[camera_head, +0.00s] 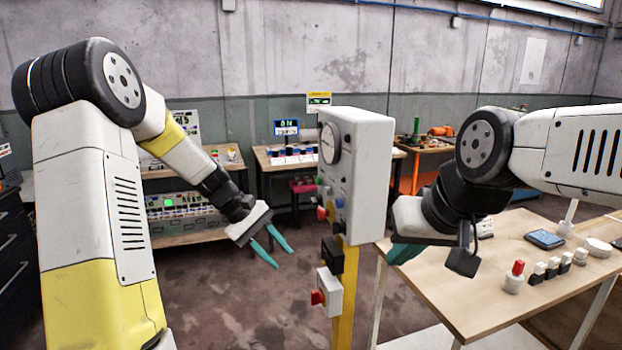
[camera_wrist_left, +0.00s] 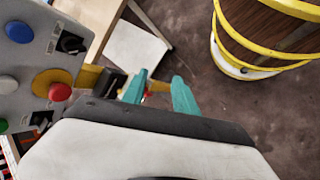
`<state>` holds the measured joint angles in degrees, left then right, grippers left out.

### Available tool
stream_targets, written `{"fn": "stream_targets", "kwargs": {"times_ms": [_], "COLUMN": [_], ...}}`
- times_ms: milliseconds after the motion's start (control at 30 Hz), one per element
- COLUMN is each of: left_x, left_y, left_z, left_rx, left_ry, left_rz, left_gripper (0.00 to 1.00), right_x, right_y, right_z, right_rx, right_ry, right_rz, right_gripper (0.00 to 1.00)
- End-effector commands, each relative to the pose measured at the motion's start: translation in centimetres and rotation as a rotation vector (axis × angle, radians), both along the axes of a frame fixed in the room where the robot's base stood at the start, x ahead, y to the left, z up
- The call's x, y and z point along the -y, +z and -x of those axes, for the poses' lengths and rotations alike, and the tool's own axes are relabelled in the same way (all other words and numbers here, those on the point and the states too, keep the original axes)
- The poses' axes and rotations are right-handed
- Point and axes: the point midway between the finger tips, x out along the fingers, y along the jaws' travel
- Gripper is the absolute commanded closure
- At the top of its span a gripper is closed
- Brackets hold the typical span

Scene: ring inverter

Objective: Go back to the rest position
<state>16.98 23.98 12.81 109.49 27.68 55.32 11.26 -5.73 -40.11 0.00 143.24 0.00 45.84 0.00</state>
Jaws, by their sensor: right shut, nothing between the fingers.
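My left gripper (camera_head: 272,248) hangs left of the grey control box in the head view, its two teal fingers apart with nothing between them. The left wrist view shows the same fingers (camera_wrist_left: 158,92) spread and empty, over the floor and a little to the right of the box. My right gripper (camera_head: 405,253) is to the right of the box, over the near left edge of the wooden table. Its teal fingers are together and partly hidden by the wrist.
The grey control box (camera_head: 362,180) with dial and buttons stands on a yellow post (camera_head: 343,315) between my arms. The wooden table (camera_head: 460,290) at right carries small parts. A yellow-railed round object (camera_wrist_left: 270,40) shows in the left wrist view.

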Motion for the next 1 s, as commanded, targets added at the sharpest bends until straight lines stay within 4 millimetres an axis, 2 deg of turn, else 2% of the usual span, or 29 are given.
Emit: {"fn": "stream_targets", "kwargs": {"times_ms": [33, 200, 400, 500, 600, 733, 833, 1000], "left_x": [-0.1, -1.2, -2.7, -3.5, -4.3, -5.1, -5.5, -5.8], "left_y": [2.0, 6.8, 11.2, 12.8, 13.9, 14.5, 14.6, 14.7], "left_z": [1.3, 5.7, 11.3, 14.2, 16.8, 19.4, 20.6, 21.2], "left_rx": [0.055, 0.226, 0.431, 0.533, 0.631, 0.73, 0.778, 0.808], "left_ry": [-0.036, -0.144, -0.254, -0.302, -0.344, -0.384, -0.401, -0.416], "left_rz": [-0.049, -0.201, -0.357, -0.425, -0.484, -0.539, -0.563, -0.58], "left_gripper": [0.65, 0.65, 0.65, 0.65, 0.65, 0.65, 0.65, 0.65], "right_x": [0.0, 0.0, 0.0, 0.0, 0.0, 0.0, 0.0, 0.0], "right_y": [0.0, 0.0, 0.0, 0.0, 0.0, 0.0, 0.0, 0.0], "right_z": [0.0, 0.0, 0.0, 0.0, 0.0, 0.0, 0.0, 0.0], "right_rx": [0.0, 0.0, 0.0, 0.0, 0.0, 0.0, 0.0, 0.0], "right_ry": [0.0, 0.0, 0.0, 0.0, 0.0, 0.0, 0.0, 0.0], "right_rz": [0.0, 0.0, 0.0, 0.0, 0.0, 0.0, 0.0, 0.0], "right_gripper": [1.0, 1.0, 1.0, 1.0, 1.0, 1.0, 1.0, 1.0]}}
